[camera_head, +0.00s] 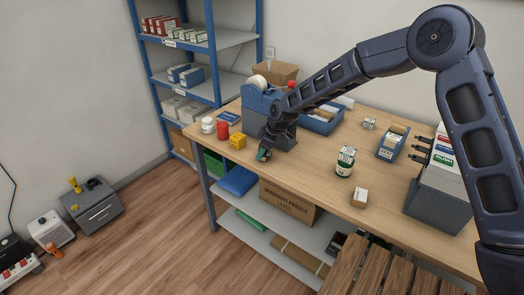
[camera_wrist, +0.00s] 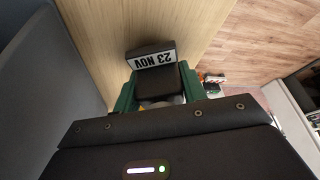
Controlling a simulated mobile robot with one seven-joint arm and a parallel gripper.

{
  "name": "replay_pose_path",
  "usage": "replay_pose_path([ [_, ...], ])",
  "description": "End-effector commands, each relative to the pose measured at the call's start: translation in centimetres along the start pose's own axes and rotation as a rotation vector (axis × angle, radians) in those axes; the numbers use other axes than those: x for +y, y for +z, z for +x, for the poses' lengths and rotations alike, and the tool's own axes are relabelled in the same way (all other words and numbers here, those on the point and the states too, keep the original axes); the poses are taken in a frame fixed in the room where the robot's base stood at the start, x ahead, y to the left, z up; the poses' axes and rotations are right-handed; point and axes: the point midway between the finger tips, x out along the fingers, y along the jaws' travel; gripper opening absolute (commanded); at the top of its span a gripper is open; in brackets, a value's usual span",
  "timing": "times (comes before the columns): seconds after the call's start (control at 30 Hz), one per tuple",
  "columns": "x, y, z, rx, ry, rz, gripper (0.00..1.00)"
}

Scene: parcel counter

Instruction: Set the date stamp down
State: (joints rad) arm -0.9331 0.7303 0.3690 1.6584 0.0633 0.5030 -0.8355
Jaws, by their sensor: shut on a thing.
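The date stamp (camera_wrist: 152,62) is dark, with a white band reading "23 NOV". In the wrist view it sits between the green fingers of my gripper (camera_wrist: 158,88), which is shut on it. Wood tabletop shows around its far end; I cannot tell whether it touches the table. The stamp is too small and covered to make out there.
Bare tabletop lies between the gripper and that jar.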

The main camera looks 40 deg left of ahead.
Motion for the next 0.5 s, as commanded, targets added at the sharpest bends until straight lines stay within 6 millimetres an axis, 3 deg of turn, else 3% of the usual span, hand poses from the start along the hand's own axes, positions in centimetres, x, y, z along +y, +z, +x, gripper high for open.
replay_pose_path([
  [0.2, 0.0, 0.09, 0.25, 0.0, 0.0, 0.0, 0.13],
  [0.23, 0.0, 0.1, 0.26, 0.0, 0.0, 0.0, 0.45],
  [0.3, -0.01, 0.09, 0.24, 0.0, 0.0, 0.0, 0.59],
  [0.33, 0.0, 0.1, 0.24, 0.0, 0.0, 0.0, 0.63],
  [0.5, -0.01, 0.1, 0.24, 0.0, 0.0, 0.0, 0.63],
])
